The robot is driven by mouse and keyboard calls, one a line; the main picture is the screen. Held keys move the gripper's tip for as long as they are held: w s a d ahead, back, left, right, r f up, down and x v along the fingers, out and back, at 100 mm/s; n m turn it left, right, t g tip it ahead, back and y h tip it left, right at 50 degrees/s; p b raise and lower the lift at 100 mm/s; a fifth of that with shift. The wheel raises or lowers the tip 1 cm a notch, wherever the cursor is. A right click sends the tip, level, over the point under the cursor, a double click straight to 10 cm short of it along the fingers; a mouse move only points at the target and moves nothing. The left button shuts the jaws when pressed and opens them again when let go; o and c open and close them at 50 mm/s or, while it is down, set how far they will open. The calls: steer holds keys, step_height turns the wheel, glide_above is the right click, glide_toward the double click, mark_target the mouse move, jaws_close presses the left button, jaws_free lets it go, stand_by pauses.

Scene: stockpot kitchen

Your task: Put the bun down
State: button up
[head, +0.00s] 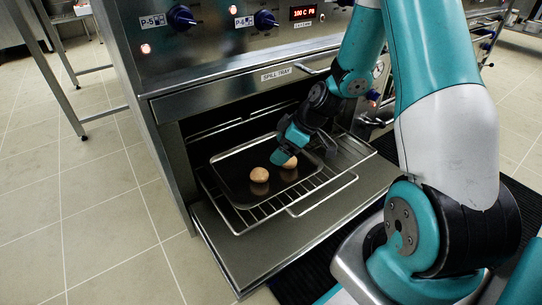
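A dark baking tray (229,190) sits on the wire oven rack. One round brown bun (259,175) rests on the tray, clear of my gripper. A second bun (290,163) is just right of it, partly covered by my gripper (284,160). My gripper reaches down over the tray, with its fingers at this second bun. I also cannot tell whether this bun touches the tray.
The oven is open, with its door (234,264) folded down and the wire rack (325,195) out over it. The oven front with knobs (265,19) and a spill tray panel (277,74) stands above the opening. Tiled floor (90,220) lies clear at the left.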

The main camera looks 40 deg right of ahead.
steer(key=s+a+r+g, duration=0.1)
steer(key=s+a+r, duration=0.1)
steer(key=a+r, duration=0.65)
steer(key=s+a+r+g, duration=0.1)
steer(key=s+a+r, duration=0.3)
steer(key=s, duration=0.2)
steer(key=s+a+r+m+g, duration=0.1)
steer(key=s+a+r, duration=0.3)
steer(key=s, duration=0.3)
steer(key=s+a+r+g, duration=0.1)
steer(key=s+a+r, duration=0.3)
steer(key=s+a, duration=0.1)
steer(key=shift+s+m+g+h, duration=0.3)
steer(key=shift+s, duration=0.55)
